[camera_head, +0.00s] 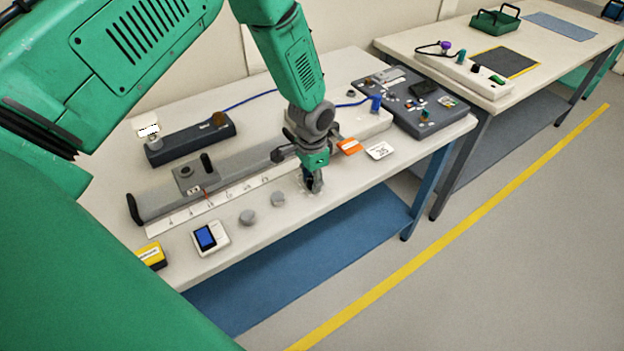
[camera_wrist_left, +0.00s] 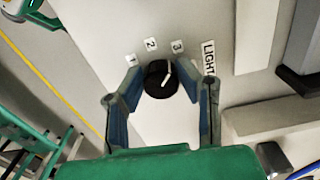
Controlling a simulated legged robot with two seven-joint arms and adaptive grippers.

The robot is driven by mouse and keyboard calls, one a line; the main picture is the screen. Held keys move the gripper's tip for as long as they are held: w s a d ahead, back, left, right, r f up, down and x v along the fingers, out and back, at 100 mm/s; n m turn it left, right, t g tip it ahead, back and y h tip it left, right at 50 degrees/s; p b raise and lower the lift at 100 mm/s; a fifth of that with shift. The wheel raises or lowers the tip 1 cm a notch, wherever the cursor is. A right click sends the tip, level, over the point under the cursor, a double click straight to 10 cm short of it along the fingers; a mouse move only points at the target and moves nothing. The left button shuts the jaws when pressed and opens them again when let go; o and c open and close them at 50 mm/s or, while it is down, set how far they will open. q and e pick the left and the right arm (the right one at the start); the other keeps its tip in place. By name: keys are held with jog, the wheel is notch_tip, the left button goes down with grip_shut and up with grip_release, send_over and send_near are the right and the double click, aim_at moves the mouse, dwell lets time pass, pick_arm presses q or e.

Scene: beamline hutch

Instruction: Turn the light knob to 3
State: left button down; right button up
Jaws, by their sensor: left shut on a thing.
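The light knob (camera_wrist_left: 160,78) is black with a white pointer line and shows in the left wrist view. Number labels 1 (camera_wrist_left: 131,60), 2 (camera_wrist_left: 151,44) and 3 (camera_wrist_left: 177,46) arc around it, with a LIGHT label (camera_wrist_left: 208,57) beside the 3. The pointer line tilts toward the 3 side. My left gripper (camera_wrist_left: 160,90) is shut on the knob, one finger on each side. My right gripper is in neither view.
Two grey round pieces (camera_head: 247,217) (camera_head: 278,199) and a blue-screened meter (camera_head: 210,237) stand left of my gripper on the bench (camera_head: 275,232). A long grey rail (camera_head: 235,165) lies behind. An orange tag (camera_head: 349,146) and a white card (camera_head: 380,151) are to the right.

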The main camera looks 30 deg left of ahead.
pick_arm(q)
jog(key=shift+w+r, duration=0.1)
jog(key=shift+w, duration=0.2)
jog(key=c, duration=1.2)
grip_release()
jog(key=shift+s+r, duration=0.1)
jog(key=shift+r, duration=0.35)
notch_tip(320, 180, up, 11)
jog(key=shift+f, duration=0.2)
